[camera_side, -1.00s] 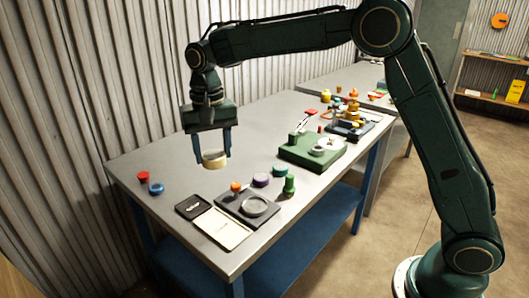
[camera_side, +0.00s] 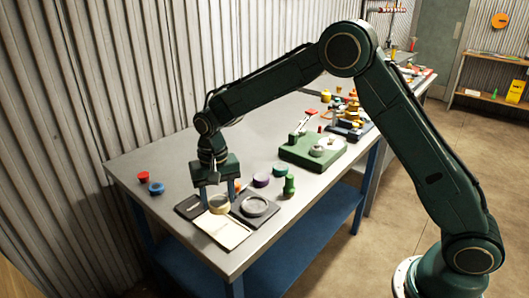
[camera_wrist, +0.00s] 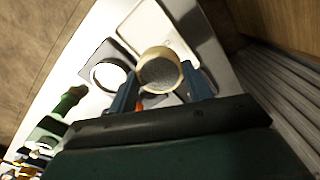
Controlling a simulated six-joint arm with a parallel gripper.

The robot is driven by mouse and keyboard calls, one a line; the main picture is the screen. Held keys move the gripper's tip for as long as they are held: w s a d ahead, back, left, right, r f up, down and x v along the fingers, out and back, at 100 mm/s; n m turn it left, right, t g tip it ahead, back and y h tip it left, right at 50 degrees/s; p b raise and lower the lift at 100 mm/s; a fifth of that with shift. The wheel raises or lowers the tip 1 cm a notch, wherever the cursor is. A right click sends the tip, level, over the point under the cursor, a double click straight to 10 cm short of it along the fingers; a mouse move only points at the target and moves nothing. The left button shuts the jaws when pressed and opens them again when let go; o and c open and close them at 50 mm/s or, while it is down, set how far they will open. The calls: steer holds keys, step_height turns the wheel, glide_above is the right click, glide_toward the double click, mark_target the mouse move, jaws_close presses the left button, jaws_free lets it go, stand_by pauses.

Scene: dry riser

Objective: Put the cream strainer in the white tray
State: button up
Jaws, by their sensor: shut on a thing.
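The cream strainer (camera_side: 219,208) is a round cream ring with a grey mesh face, which shows in the wrist view (camera_wrist: 160,75). My gripper (camera_side: 218,198) is shut on it, with one blue finger on each side of its rim. The white tray (camera_side: 223,232) is a shallow, pale rectangle near the front edge of the bench, and it also shows in the wrist view (camera_wrist: 150,22). The strainer overlaps the tray's back edge in the side view. How high it is above the surface is hard to tell. The tray looks empty.
A dark plate with a grey ring (camera_side: 255,206) lies right of the tray. A green peg-shaped piece (camera_side: 289,186), a purple puck (camera_side: 261,180) and a green fixture (camera_side: 305,154) stand farther right.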

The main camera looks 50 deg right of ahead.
mark_target(222, 227)
steer(key=shift+f, duration=3.3)
steer(key=shift+f, duration=0.15)
steer(key=o, duration=1)
step_height(222, 227, up, 12)
steer(key=shift+f, duration=0.1)
steer(key=shift+r, duration=0.3)
